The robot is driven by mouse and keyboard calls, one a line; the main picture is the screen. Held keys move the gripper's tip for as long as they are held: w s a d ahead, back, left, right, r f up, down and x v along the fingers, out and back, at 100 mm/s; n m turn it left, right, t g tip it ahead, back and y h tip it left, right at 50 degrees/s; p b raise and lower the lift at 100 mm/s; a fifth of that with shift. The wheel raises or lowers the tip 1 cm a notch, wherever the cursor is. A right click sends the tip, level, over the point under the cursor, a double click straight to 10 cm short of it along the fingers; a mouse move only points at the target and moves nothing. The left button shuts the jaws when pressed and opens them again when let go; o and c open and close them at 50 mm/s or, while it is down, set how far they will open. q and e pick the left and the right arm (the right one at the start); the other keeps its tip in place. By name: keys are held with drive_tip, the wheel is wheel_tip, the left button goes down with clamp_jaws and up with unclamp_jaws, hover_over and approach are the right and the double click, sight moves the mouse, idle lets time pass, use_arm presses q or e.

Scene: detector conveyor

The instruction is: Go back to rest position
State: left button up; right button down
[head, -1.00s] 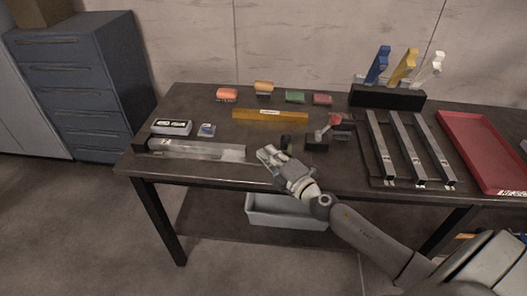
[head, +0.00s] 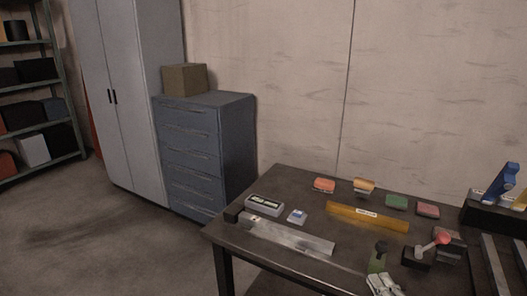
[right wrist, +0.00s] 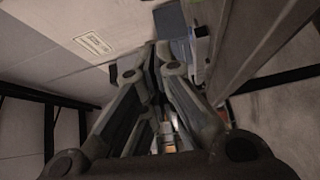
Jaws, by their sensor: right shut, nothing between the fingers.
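My right gripper (head: 380,281) shows at the bottom edge of the head view, at the dark workbench (head: 285,188). It is shut with nothing between its fingers. In the right wrist view its two fingers (right wrist: 157,62) come together near the top middle. Close by in the head view are a small green-and-black item (head: 378,256) and a black device with a red-knobbed lever (head: 432,246). I cannot tell whether the gripper touches anything. My left gripper is not in view.
On the bench are a yellow bar (head: 368,217), a long metal rail (head: 290,236), a grey meter (head: 264,204) and several coloured blocks (head: 324,185). A blue drawer cabinet (head: 190,150) and grey locker (head: 128,100) stand left. The floor at left is clear.

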drive_tip(key=s+f+m+g+h, duration=0.65)
drive_tip(key=s+f+m, duration=0.2)
drive_tip(key=m, duration=0.45)
drive_tip(key=s+a+f+m+g+y, duration=0.1)
drive_tip(key=s+a+f+g+y, duration=0.25)
drive_tip(key=s+a, duration=0.35)
drive_tip(key=s+a+f+m+g+y, duration=0.2)
drive_tip(key=s+a+g, duration=0.2)
drive_tip(key=s, duration=0.4)
wheel_tip(320, 180, down, 27)
drive_tip(key=s+g, duration=0.2)
drive_tip(key=s, duration=0.1)
drive_tip(key=s+d+f+g, duration=0.1)
drive_tip(key=s+d+f, duration=0.1)
drive_tip(key=s+f, duration=1.3)
drive_tip(key=shift+s+d+n, duration=0.2)
drive_tip(key=shift+s+n, duration=0.1)
drive_tip(key=shift+s, duration=0.15)
